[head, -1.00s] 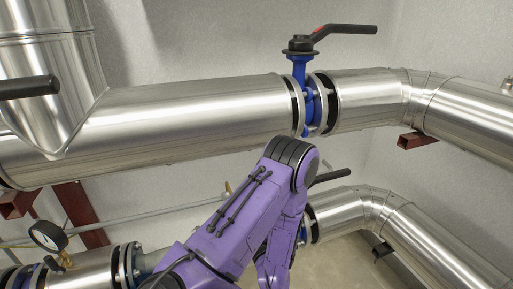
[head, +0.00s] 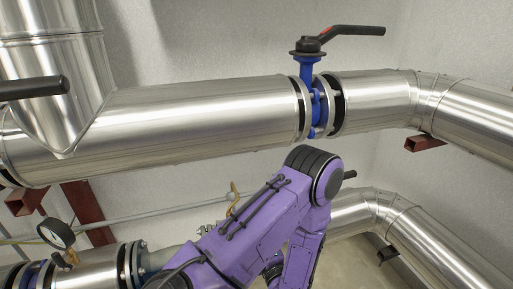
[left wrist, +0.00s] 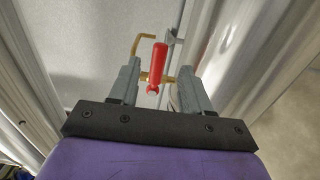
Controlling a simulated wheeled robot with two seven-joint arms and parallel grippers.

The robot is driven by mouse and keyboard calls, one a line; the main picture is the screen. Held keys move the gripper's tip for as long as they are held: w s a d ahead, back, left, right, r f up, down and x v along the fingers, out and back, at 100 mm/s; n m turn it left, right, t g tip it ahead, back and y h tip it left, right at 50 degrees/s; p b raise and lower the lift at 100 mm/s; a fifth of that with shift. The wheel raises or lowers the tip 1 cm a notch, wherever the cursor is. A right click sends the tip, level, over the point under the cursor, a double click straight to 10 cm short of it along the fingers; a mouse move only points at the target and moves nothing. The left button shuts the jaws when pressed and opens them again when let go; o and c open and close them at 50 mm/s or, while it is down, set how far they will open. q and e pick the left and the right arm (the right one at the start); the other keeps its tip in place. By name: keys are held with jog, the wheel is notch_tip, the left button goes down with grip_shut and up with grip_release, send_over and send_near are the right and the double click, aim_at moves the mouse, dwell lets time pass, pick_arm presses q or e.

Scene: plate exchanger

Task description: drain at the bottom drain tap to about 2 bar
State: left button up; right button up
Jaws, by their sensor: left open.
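The drain tap shows in the left wrist view as a red lever handle (left wrist: 158,64) on a brass body (left wrist: 146,78). A bent brass pipe (left wrist: 141,38) stands behind it. My left gripper (left wrist: 158,88) is open, with one grey finger on each side of the red handle; I cannot tell whether either touches it. In the head view my purple left arm hides the gripper and the red handle, and a brass piece (head: 234,197) shows just above the forearm. A round pressure gauge (head: 56,235) is at lower left, its reading too small to tell. My right gripper is not in view.
A large silver pipe (head: 200,125) crosses above the arm, with a blue valve (head: 310,72) and a black lever (head: 355,31). A lower pipe (head: 435,240) runs at the right. Another black lever (head: 35,88) is at the left edge. Red-brown supports (head: 87,205) stand below.

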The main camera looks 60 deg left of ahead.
pick_arm(q)
jog(key=d, duration=0.4)
jog(key=shift+s, duration=0.35)
jog(key=d+f+m+t+h, duration=0.1)
jog(key=d+f+m+h, duration=0.1)
jog(key=f+m+h, duration=0.3)
jog(key=w+d+f+m+t+h, duration=0.1)
jog(key=d+f+m+h, duration=0.15)
jog(key=m, duration=0.55)
jog(key=d+f+m+t+h, duration=0.1)
jog(key=d+f+m+h, duration=0.2)
jog(key=f+m, duration=0.25)
jog(key=s+d+f+m+g+h, duration=0.3)
jog(key=s+d+f+m+h, duration=0.15)
jog(key=s+m, duration=0.5)
notch_tip(320, 180, up, 16)
jog(key=s+n+p, duration=0.1)
jog(key=p, duration=1.6)
jog(key=shift+r+y+p, duration=0.25)
jog(key=shift+y+p, duration=0.05)
jog(key=shift+p, duration=0.1)
